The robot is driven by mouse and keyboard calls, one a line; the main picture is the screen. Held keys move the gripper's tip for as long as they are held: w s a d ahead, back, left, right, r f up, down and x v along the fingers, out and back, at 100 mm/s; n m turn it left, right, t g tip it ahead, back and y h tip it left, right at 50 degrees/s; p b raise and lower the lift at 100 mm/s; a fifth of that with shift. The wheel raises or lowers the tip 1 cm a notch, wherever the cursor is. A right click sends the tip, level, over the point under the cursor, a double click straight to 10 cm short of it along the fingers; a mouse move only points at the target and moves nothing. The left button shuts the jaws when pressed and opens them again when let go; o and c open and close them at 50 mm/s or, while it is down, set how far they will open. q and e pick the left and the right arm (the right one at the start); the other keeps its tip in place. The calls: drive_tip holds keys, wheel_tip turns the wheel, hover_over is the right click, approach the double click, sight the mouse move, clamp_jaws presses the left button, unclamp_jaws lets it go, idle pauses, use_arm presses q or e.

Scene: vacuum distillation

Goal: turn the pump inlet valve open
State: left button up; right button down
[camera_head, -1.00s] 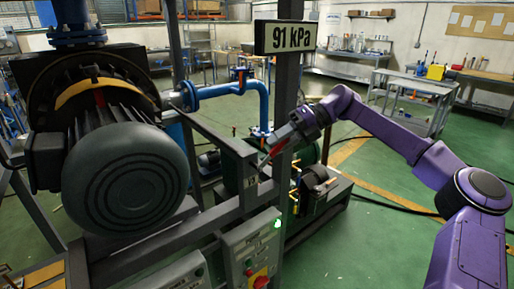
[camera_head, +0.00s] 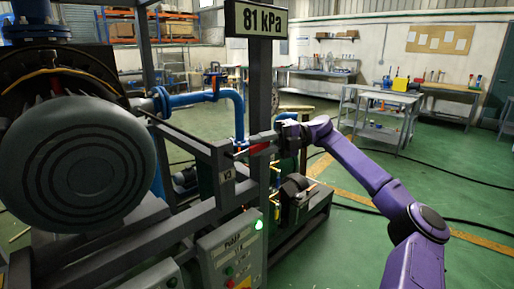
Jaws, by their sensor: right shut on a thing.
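The pump inlet valve's red handle (camera_head: 259,149) shows at the grey frame's post, above a small tag (camera_head: 228,175) that seems to read V3. My right gripper (camera_head: 252,142) reaches in from the right at the handle and is shut on it. The handle lies roughly level, pointing right along the gripper. The fingers and post hide part of the handle and the valve body. The pressure display (camera_head: 257,19) reads 81 kPa. My left gripper is out of view.
A control box (camera_head: 231,248) with a lit green lamp stands below the valve. A large dark motor (camera_head: 85,160) fills the left. A blue pipe (camera_head: 205,95) runs behind the post. Green floor is open at right, with benches (camera_head: 385,100) further back.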

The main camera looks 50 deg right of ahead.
drive_tip(key=shift+f, duration=0.1)
drive_tip(key=c, duration=1)
unclamp_jaws()
drive_tip(key=shift+o, duration=0.2)
drive_tip(key=b+v, duration=0.1)
drive_tip(key=v, duration=0.9)
drive_tip(key=shift+d, duration=0.3)
drive_tip(key=shift+s, duration=0.1)
